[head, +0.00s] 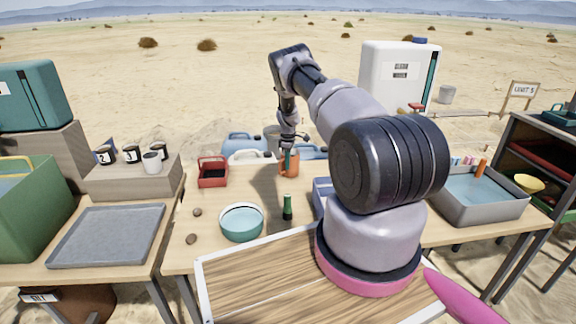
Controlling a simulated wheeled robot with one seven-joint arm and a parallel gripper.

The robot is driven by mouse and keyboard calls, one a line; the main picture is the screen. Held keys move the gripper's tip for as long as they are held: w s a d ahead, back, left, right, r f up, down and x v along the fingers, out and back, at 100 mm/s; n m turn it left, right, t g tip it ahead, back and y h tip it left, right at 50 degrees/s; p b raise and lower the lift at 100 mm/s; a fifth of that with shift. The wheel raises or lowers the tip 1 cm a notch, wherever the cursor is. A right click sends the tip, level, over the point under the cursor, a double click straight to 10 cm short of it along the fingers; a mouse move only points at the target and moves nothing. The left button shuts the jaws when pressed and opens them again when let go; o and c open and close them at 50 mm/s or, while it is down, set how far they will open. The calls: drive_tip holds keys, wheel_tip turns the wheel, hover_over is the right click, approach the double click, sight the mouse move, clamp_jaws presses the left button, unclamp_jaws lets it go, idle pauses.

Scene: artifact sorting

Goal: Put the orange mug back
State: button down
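The orange mug (293,166) stands near the back edge of the middle table. My gripper (288,150) points down right at the mug, with its fingertips at or just over the rim. A dark teal part shows against the mug's front; I cannot tell whether it is a finger or another thing. The fingers are too small and overlapped to tell whether they are open or shut on the mug.
A teal bowl (241,222), a green bottle (287,207), a red bin (213,172) and small brown stones share the middle table. A grey tray (108,236) lies left. A basin of water (480,190) stands right. Blue and white jugs (245,147) are behind the table.

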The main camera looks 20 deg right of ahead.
drive_tip(key=shift+f, duration=0.2)
drive_tip(key=c, duration=1.1)
unclamp_jaws()
